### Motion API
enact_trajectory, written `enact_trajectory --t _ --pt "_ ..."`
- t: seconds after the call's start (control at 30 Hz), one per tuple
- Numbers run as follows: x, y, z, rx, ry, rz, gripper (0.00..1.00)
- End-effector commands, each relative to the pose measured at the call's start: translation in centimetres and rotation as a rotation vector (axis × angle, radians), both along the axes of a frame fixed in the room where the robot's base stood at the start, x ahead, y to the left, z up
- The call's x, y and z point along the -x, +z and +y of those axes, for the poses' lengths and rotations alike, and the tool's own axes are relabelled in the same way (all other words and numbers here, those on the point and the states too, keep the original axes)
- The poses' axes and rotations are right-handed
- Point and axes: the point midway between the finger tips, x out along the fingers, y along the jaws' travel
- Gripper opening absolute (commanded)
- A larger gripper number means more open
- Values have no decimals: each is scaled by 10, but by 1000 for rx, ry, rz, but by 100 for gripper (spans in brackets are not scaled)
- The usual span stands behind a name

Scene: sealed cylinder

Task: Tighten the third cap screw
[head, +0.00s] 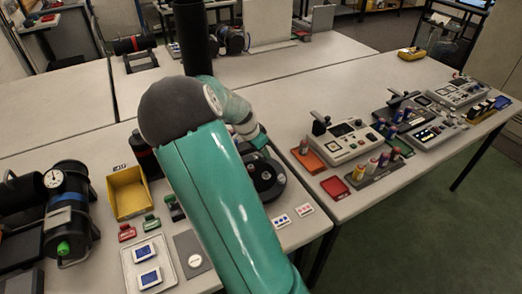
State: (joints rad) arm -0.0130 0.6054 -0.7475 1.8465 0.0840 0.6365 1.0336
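My green arm (222,200) crosses the middle of the head view. It bends at a dark elbow and its far part runs down to the right, over a dark round part (268,180) on the table. The arm hides much of that part. My gripper's fingers cannot be made out there. I cannot pick out any cap screw, nor tell which is the third. A black cylinder with a white dial gauge (54,178) and a green fitting stands at the left. I cannot tell whether it or the dark round part is the sealed cylinder.
An empty-looking yellow bin (127,192) stands left of my arm. A white tray (163,277) with blue-screened devices lies in front. Grey instruments (345,140), an orange tray (308,159) and a small red tray (335,188) occupy the right table. Bare tabletop (335,80) shows at the back.

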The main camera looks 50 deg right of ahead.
Motion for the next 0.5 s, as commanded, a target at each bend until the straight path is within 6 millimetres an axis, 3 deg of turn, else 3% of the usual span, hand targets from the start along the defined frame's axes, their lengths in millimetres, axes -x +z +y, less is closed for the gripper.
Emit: enact_trajectory --t 0.5 --pt "-6 98 40 1 4 -4 47"
